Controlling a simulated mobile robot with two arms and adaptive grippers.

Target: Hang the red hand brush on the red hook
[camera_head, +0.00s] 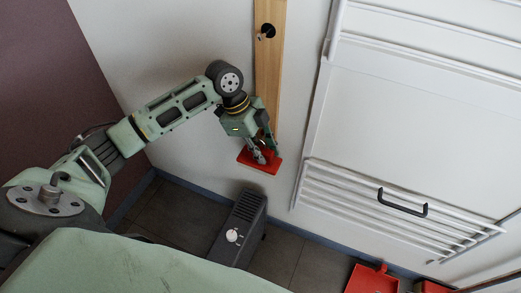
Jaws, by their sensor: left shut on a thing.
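My left gripper (265,150) is low in front of a wooden board (269,68) on the white wall. It is shut on the red hand brush (264,168), which shows as a flat red piece beneath the fingers. The fingers hide part of the brush, and its bristles cannot be made out. A dark peg or hook (268,30) sits near the top of the board; I cannot tell that it is red. No clearly red hook shows, and the gripper covers the board's lower part. My right gripper is not in view.
A dark heater box (240,228) with a white knob stands on the tiled floor below the gripper. A white slatted rack (390,215) with a black handle (403,203) is to the right. A red dustpan-like piece (370,281) lies at the bottom right.

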